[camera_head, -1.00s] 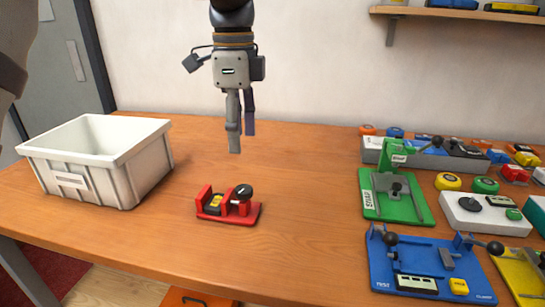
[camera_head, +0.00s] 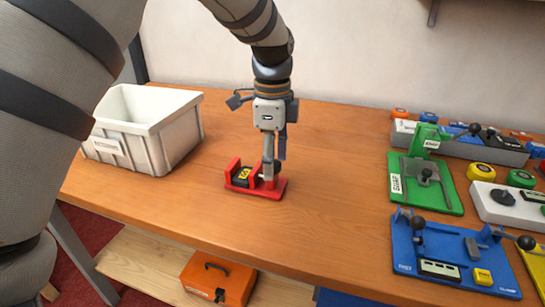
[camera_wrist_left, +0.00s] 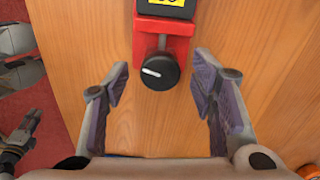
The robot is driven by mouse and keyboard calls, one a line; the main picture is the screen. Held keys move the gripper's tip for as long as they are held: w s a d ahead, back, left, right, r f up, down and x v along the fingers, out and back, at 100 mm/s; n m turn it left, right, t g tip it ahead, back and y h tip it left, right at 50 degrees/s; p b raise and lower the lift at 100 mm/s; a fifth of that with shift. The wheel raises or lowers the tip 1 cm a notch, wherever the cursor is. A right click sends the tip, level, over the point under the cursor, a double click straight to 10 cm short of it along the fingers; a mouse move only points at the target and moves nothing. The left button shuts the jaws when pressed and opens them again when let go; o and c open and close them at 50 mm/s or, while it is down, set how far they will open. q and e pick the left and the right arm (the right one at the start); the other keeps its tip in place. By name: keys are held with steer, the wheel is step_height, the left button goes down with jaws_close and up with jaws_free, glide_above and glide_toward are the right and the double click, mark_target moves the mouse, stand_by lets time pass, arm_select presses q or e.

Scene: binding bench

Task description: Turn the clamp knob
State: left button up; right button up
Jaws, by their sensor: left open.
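The clamp is a small red fixture (camera_head: 232,181) on the wooden bench, with a black and yellow block (camera_head: 243,177) in it. Its black clamp knob (camera_wrist_left: 159,71) with a white mark shows in the left wrist view, at the end of the red clamp (camera_wrist_left: 172,27). In the head view the knob is hidden behind my gripper. My left gripper (camera_head: 272,175) points down over the knob end of the clamp. In the left wrist view the open fingers (camera_wrist_left: 162,95) stand on both sides of the knob, apart from it.
A white bin (camera_head: 150,130) stands left of the clamp. To the right are a green fixture (camera_head: 450,197), a blue fixture (camera_head: 405,250) and a white box (camera_head: 490,210). An orange case (camera_head: 235,283) sits on a lower shelf. The bench between clamp and fixtures is clear.

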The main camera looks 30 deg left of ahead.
arm_select(q)
steer(key=c, duration=1.1)
steer(key=shift+c, duration=0.2)
steer(key=shift+r+n, duration=0.1)
steer(key=shift+n, duration=0.3)
steer(key=n, duration=0.4)
steer(key=shift+n, duration=0.4)
steer(key=n, duration=1.1)
steer(key=shift+n, duration=2.2)
